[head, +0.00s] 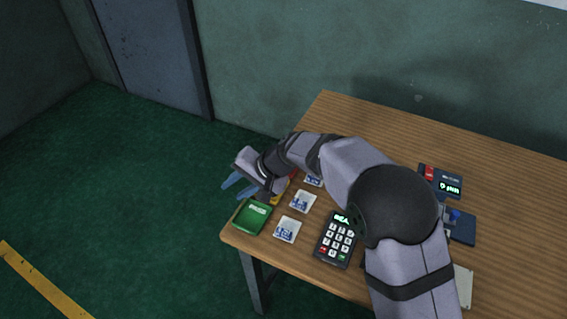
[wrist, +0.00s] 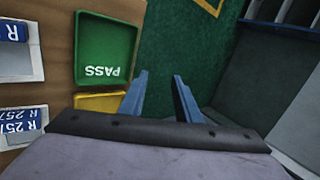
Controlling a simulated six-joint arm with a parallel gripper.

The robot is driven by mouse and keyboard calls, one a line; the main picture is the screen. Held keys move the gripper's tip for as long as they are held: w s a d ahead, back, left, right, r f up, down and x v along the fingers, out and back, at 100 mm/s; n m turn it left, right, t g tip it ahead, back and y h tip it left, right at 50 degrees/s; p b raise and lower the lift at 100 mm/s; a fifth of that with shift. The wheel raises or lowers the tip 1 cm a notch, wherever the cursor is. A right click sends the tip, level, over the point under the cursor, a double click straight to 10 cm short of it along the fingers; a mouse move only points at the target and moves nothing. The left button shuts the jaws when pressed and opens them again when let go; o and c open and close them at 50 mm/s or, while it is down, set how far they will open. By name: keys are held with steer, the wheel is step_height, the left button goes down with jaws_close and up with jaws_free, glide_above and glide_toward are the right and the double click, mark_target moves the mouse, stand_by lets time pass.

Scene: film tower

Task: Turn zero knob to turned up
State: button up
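I cannot surely pick out the zero knob. A small blue rounded part (head: 456,214) shows on a dark blue device (head: 463,232) at the right of the table, partly hidden behind my arm. A dark meter box (head: 431,178) with a red patch and a lit green display stands just behind it. My gripper (head: 236,188) is far to the left of these, above the table's left edge. Its two blue fingers are apart and empty, and the wrist view also shows the gripper (wrist: 160,90) open with floor between the fingers.
A green PASS tray (head: 251,216) and a yellow one (wrist: 100,103) lie near my gripper. Several white-and-blue cards (head: 288,229) and a black keypad (head: 336,239) lie across the front left of the wooden table (head: 500,160). The table's back is clear.

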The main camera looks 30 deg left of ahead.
steer(key=w+d+r+h+p, duration=0.2)
steer(key=w+d+p, duration=0.2)
steer(key=d, duration=1)
steer(key=w+d+r+m+h+p, duration=0.1)
steer(key=w+d, duration=0.5)
steer(key=d, duration=0.7)
steer(key=w+d+r+m+h+p, duration=0.1)
steer(key=w+d+r+h+p, duration=0.3)
steer(key=d, duration=1)
steer(key=shift+w+d+t+p, duration=0.2)
steer(key=shift+w+p, duration=0.35)
steer(key=shift+p, duration=0.2)
steer(key=shift+w+d+t+p, duration=0.1)
steer(key=shift+w+t+p, duration=0.1)
steer(key=shift+w+p, duration=0.45)
steer(key=shift+s+d+f, duration=0.1)
steer(key=shift+d, duration=0.05)
steer(key=shift+a+f+p, duration=0.15)
steer(key=shift+f+p, duration=0.4)
steer(key=shift+f, duration=1.3)
steer(key=shift+a+f+p, duration=0.1)
steer(key=shift+f+p, duration=0.45)
steer(key=shift+f, duration=1.3)
jaws_close()
